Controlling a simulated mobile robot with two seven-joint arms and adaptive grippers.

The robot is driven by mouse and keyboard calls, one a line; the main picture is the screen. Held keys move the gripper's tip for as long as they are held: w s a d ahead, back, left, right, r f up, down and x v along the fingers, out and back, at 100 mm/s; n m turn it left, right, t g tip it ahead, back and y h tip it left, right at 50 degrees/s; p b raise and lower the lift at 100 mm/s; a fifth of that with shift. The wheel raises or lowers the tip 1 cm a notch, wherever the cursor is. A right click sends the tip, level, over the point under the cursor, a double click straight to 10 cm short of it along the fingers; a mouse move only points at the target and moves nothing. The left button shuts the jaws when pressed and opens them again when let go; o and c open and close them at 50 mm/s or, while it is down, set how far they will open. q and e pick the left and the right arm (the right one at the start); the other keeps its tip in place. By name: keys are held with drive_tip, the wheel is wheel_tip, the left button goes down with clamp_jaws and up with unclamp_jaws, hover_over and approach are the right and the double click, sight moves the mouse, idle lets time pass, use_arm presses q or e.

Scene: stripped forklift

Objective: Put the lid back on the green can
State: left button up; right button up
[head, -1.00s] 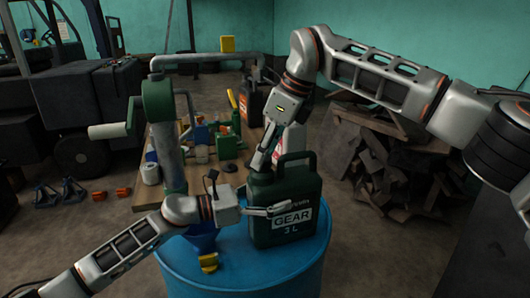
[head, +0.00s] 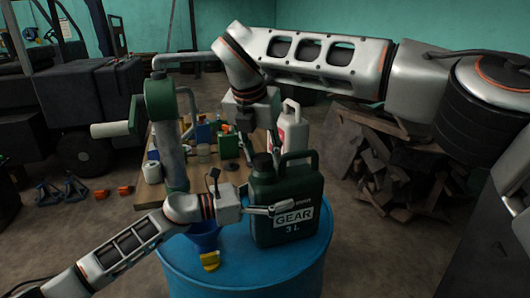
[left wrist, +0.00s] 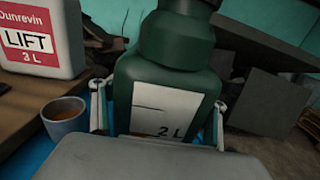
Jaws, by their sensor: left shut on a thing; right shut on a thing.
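I cannot tell whether the lid is seated or just above the opening. A thick green round part (left wrist: 178,38) tops the can in the left wrist view.
A blue funnel (head: 204,238) and a yellow item (head: 210,261) are on the blue drum (head: 245,275), left of the can. A green hand pump (head: 160,105) rises behind them. A white jug (head: 293,130) and several containers stand on the bench behind.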

drive_tip(key=shift+s+a, duration=0.2)
drive_tip(key=o, duration=0.7)
drive_tip(key=shift+w+d, duration=0.1)
